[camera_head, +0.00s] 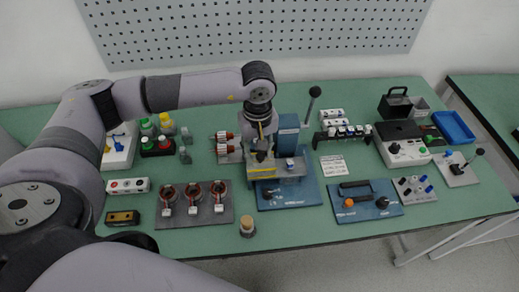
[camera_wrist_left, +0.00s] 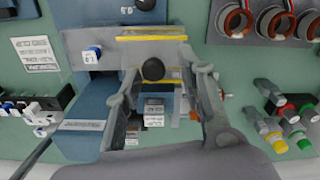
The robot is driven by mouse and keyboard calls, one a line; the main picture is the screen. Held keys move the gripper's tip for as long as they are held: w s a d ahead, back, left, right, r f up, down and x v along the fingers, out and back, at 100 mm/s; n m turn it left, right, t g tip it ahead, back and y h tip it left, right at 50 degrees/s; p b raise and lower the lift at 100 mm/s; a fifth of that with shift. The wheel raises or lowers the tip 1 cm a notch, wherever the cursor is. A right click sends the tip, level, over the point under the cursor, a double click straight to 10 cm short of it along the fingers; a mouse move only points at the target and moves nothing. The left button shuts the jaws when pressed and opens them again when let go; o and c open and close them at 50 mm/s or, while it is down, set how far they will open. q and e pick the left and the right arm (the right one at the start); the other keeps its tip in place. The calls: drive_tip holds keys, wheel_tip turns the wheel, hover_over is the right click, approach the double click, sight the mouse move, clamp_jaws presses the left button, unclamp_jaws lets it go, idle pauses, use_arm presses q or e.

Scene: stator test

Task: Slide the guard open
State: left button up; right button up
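The blue press station (camera_head: 289,135) stands mid-table, with a lever rising at its back right. My left gripper (camera_head: 261,148) points down over the front of this station. In the left wrist view, the guard (camera_wrist_left: 150,37) appears as a grey and clear frame with yellow edge strips. Its round black knob (camera_wrist_left: 153,69) lies between the fingertips of my left gripper (camera_wrist_left: 168,74). The fingers are spread, with visible room on both sides of the knob; contact is not visible. The gripper partly hides the guard in the head view. My right gripper is not in view.
A plate with several copper-coloured stators (camera_head: 194,204) lies left of the station. A blue fixture with a black handle (camera_head: 366,200) lies to its right. A small round cork-like piece (camera_head: 247,226) stands at the front edge.

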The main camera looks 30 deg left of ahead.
sight(258, 155)
use_arm(q)
drive_tip(key=shift+o, duration=0.2)
drive_tip(key=shift+d, duration=0.1)
wheel_tip(258, 155, up, 12)
idle(0.5)
drive_tip(key=shift+f, duration=0.1)
idle(0.3)
